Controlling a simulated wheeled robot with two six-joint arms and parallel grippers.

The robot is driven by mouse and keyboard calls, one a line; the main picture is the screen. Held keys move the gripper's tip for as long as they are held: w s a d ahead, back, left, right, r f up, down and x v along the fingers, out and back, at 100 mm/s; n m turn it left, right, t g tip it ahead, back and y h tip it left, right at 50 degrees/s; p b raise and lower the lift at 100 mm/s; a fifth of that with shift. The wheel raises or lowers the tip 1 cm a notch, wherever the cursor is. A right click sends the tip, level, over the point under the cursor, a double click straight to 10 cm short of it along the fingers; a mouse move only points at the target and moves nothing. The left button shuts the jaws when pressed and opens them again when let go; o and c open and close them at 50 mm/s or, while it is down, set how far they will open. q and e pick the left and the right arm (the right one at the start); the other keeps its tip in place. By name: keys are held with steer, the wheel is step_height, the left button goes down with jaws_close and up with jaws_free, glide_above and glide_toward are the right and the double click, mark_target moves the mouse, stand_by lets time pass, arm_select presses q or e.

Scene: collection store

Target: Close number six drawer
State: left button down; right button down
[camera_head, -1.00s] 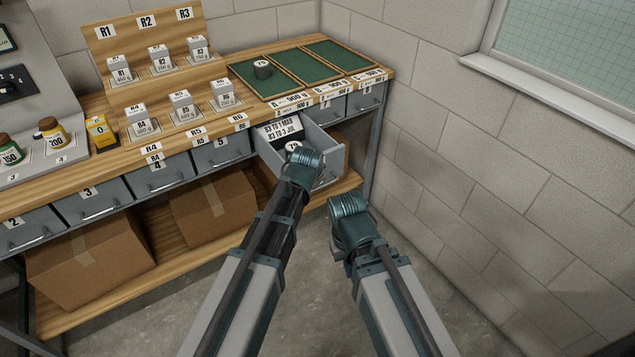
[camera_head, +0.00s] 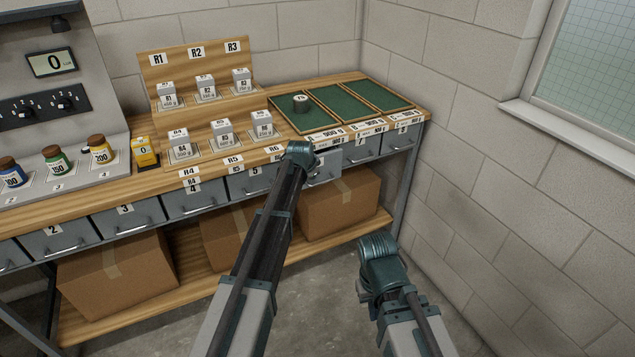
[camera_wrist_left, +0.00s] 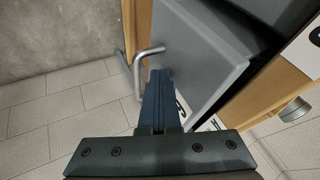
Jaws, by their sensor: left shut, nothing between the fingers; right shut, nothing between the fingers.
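The number six drawer (camera_head: 324,172) is in the bench between drawers 5 and 7. In the head view its grey front stands slightly out from its neighbours, partly hidden by my left arm. The left wrist view shows its grey front panel (camera_wrist_left: 205,50) and bar handle (camera_wrist_left: 140,66), with a dark gap between panel and wooden bench edge. My left gripper (camera_wrist_left: 160,76) is shut and empty, its fingertips against or very close to the panel beside the handle; contact is unclear. My right gripper (camera_head: 362,290) is shut and empty, low in front of the bench, apart from the drawers.
Drawer 5 (camera_head: 250,183) and drawer 7 (camera_head: 362,150) look closed. Cardboard boxes (camera_head: 340,205) stand on the lower shelf. A block wall (camera_head: 510,200) bounds the right.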

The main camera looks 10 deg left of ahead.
arm_select(q)
steer(key=shift+w+a, duration=0.3)
steer(key=shift+w, duration=0.1)
steer(key=shift+s+d, duration=0.1)
steer(key=shift+s, duration=0.05)
steer(key=s+d+r+p, duration=0.2)
steer(key=s+r+p, duration=0.6)
steer(key=s, duration=0.1)
stand_by(0.4)
